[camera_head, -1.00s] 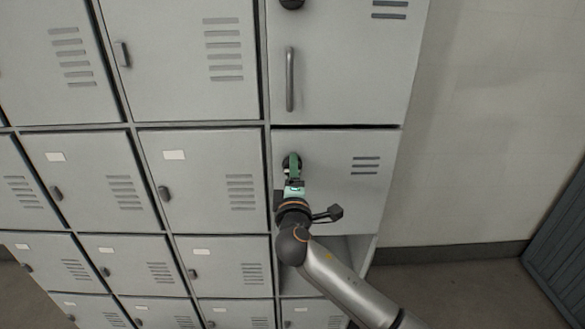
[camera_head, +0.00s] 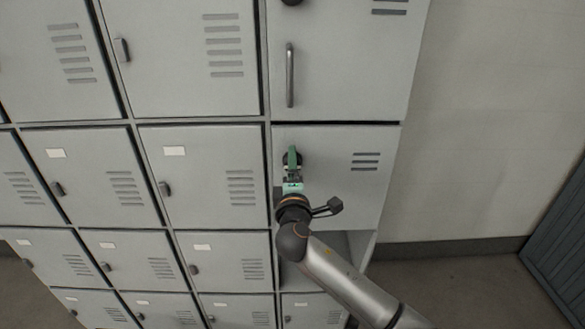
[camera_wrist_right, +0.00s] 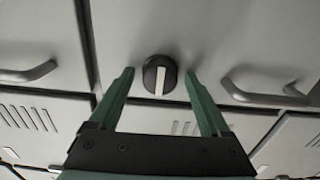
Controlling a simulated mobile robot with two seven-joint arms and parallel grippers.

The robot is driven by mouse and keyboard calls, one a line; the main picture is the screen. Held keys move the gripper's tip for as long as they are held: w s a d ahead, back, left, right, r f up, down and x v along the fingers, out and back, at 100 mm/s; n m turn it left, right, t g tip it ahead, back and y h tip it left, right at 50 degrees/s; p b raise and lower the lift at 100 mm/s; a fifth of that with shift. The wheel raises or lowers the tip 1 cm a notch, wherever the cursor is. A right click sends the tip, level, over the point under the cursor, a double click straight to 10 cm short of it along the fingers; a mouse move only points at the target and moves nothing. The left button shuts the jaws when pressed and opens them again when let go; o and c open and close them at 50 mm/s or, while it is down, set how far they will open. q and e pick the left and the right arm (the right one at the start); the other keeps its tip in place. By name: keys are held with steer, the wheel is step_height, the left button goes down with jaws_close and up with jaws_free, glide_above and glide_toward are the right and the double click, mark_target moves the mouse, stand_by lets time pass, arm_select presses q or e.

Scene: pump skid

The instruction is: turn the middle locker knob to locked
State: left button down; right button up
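The middle locker knob is a round black dial with a pale pointer bar, in the right wrist view (camera_wrist_right: 160,76). The bar stands about upright in that picture. In the head view the knob (camera_head: 284,160) sits at the upper left of the middle right-hand door (camera_head: 335,185), mostly covered by my fingers. My right gripper (camera_head: 292,157) is at the knob. In the wrist view its two green fingers (camera_wrist_right: 159,76) are spread, one on each side of the knob with visible gaps. I cannot tell how far the tips are from the door. My left gripper is not in view.
Above is another door with a long vertical handle (camera_head: 290,75) and a dark knob (camera_head: 292,2). An open compartment (camera_head: 350,252) lies below the middle door. More grey lockers (camera_head: 200,60) fill the left. Bare wall (camera_head: 480,130) is on the right.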

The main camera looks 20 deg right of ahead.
steer(key=shift+o, duration=0.3)
steer(key=shift+s, duration=0.1)
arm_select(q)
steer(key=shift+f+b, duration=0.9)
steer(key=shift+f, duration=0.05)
arm_select(e)
steer(key=v, duration=1.2)
steer(key=shift+s, duration=0.2)
steer(key=shift+a, duration=0.1)
